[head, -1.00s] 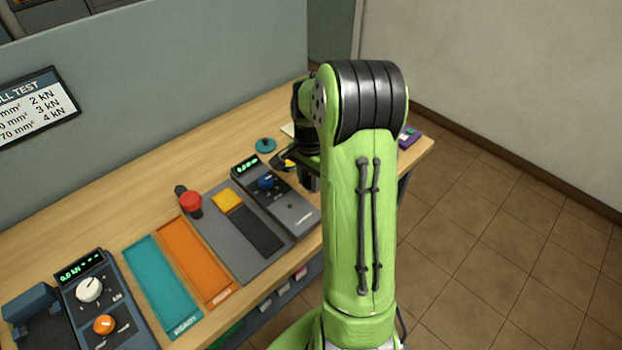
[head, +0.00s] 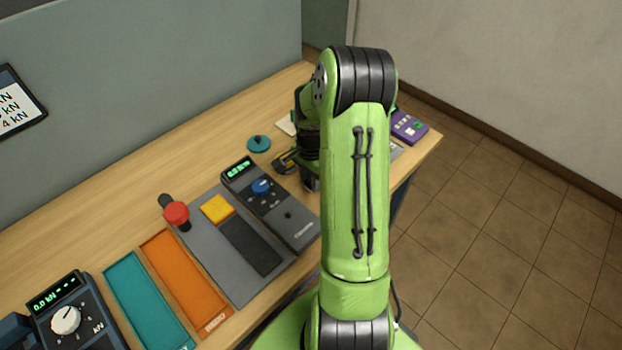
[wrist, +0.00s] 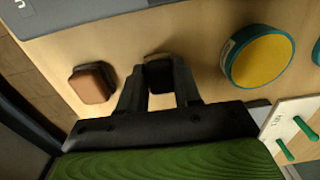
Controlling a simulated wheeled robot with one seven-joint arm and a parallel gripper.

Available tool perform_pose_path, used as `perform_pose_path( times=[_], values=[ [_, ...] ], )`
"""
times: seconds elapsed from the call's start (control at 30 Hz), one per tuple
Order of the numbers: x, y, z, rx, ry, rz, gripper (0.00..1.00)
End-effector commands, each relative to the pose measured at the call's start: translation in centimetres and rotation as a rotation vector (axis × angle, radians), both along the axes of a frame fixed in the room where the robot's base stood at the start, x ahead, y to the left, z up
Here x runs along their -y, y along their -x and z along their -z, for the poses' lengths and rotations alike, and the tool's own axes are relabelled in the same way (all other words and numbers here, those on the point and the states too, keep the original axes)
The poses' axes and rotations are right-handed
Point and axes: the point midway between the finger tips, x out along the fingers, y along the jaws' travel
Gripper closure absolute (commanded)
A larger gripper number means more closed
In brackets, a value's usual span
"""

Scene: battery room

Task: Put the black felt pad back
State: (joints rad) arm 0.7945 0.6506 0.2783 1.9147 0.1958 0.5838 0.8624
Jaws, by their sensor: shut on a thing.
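In the wrist view my gripper (wrist: 158,92) is shut on a small dark block, which looks like the black felt pad (wrist: 158,70). Its far end shows between the fingertips, and its lower part is hidden by them. It is over the bare wooden bench; I cannot tell whether it touches the wood. A brown-topped block with dark sides (wrist: 92,83) stands apart to the left of the fingers. In the head view my gripper (head: 311,183) is largely hidden behind my arm, near the grey meter, and the held pad cannot be seen.
A yellow-topped teal disc (wrist: 260,58) and a white plate with green pegs (wrist: 294,120) are right of my fingers. In the head view, a grey meter (head: 290,215), grey plate (head: 212,255), orange tray (head: 185,282) and teal tray (head: 148,303) line the bench; a purple box (head: 408,127) is beyond my arm.

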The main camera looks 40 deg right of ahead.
Motion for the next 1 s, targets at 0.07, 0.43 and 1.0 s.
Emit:
perform_pose_path(
  times=[0.07,0.43,1.0],
  values=[
    [0.0,0.0,-0.2,0.001,0.001,0.0,0.92],
    [0.0,0.0,0.1,0.001,0.001,0.0,0.42],
    [0.1,-0.1,-6.6,0.005,0.007,0.0,0.42]
  ],
)
